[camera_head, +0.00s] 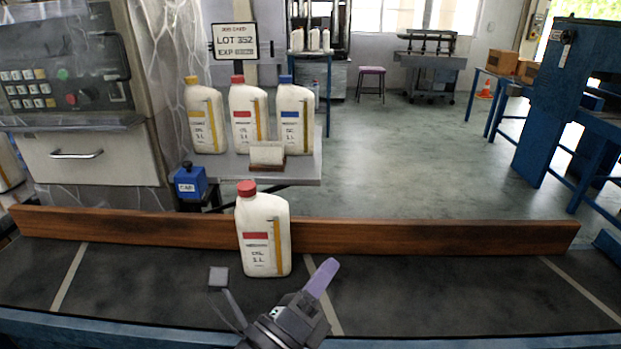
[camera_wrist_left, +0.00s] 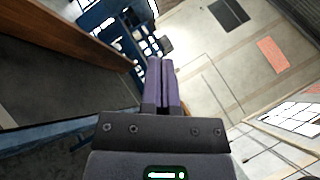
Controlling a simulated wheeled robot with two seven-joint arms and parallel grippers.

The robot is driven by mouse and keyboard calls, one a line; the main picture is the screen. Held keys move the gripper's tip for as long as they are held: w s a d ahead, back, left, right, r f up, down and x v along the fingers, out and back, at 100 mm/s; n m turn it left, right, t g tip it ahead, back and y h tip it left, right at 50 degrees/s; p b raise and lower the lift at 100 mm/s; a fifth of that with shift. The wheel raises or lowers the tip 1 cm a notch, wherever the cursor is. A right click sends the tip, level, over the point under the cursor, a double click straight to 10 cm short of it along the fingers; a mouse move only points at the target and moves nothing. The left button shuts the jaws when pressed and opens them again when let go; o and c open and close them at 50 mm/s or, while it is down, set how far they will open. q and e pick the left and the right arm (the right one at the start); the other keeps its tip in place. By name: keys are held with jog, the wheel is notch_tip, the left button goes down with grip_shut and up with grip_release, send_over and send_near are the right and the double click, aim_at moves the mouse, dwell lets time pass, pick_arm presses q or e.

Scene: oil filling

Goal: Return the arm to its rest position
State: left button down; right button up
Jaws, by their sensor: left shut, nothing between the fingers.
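My left gripper (camera_head: 323,275) is low in the middle of the head view, its purple fingers pointing up and to the right. In the left wrist view its two purple fingers (camera_wrist_left: 161,68) lie side by side, shut with nothing between them. A white oil bottle with a red cap (camera_head: 263,235) stands upright on the dark work surface, just beyond and left of the gripper. The gripper is apart from it. My right gripper is not in view.
A wooden rail (camera_head: 430,238) runs behind the bottle along the dark surface (camera_head: 440,295). Behind it, a grey shelf (camera_head: 304,171) carries bottles with yellow, red and blue caps. A blue box (camera_head: 190,183) is at its left. The surface on the right is clear.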

pick_arm(q)
jog(key=s+a+f+n+g+y, duration=0.3)
jog(key=a+f+n+y, duration=0.4)
jog(key=n, duration=0.5)
jog(key=s+a+f+n+g+y, duration=0.2)
jog(key=a+f+n+y, duration=0.5)
jog(key=n, duration=0.4)
jog(key=s+a+f+n+g, duration=0.1)
jog(key=s+f+n+g, duration=0.35)
jog(key=s, duration=0.35)
jog(key=s+a+f+n+g, duration=0.1)
jog(key=s+f+n+g, duration=0.3)
jog(key=s, duration=0.5)
jog(key=s+a+f+m+g, duration=0.1)
jog(key=s+f+g, duration=0.25)
jog(key=f, duration=1.35)
jog(key=s+a+f, duration=0.2)
jog(key=s+f, duration=0.2)
jog(key=s, duration=0.3)
jog(key=s+a+f, duration=0.3)
jog(key=s+f, duration=0.2)
jog(key=s, duration=0.2)
jog(key=shift+s+a+f+m+g, duration=0.15)
jog(key=shift+s+f+m+g, duration=0.15)
jog(key=shift+s+m, duration=0.05)
